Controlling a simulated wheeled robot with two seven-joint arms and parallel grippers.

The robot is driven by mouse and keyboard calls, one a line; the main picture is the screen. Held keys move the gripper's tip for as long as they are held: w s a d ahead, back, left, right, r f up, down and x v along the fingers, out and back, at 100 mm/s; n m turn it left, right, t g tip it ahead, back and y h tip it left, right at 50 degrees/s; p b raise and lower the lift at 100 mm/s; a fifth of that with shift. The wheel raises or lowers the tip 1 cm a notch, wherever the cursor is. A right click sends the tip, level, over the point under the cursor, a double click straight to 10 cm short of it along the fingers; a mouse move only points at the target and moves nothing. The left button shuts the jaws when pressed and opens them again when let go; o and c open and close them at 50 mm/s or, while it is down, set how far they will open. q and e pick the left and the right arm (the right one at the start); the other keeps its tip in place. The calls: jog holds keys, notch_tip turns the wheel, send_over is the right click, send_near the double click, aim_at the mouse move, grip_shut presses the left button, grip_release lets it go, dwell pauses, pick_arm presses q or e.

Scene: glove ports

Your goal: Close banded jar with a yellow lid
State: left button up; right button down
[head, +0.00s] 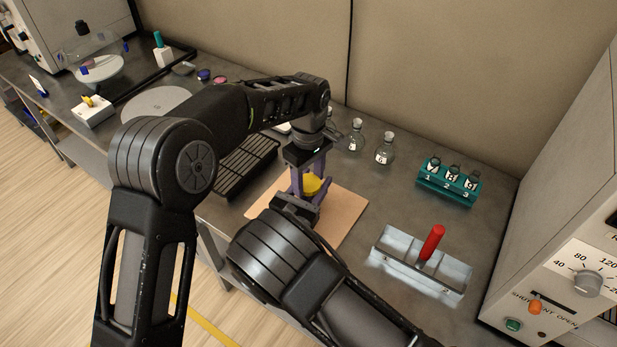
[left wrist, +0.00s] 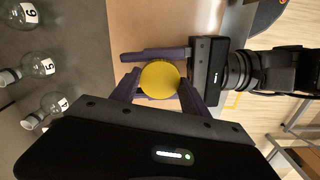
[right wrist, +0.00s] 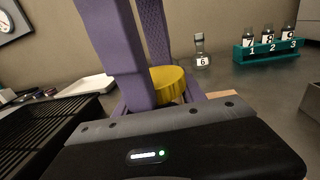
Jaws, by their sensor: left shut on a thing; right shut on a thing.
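The yellow lid (head: 312,185) is level above the wooden-coloured mat in the head view. It shows as a full round disc in the left wrist view (left wrist: 160,79) and from the side in the right wrist view (right wrist: 168,86). My left gripper (head: 309,178) reaches down from above, its purple fingers shut on the lid from both sides. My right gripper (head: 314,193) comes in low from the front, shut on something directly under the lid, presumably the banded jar. The jar body is hidden by the lid, fingers and right gripper. I cannot tell whether lid and jar touch.
The tan mat (head: 345,212) lies beneath both grippers. A black rack (head: 247,166) is left of it. Stoppered flasks (head: 384,150) stand behind. A teal vial holder (head: 447,183) and a metal tray with a red handle (head: 433,242) are to the right.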

pick_arm(q)
jog(key=o, duration=1.5)
jog(key=shift+r, duration=0.15)
jog(key=shift+r, duration=2.15)
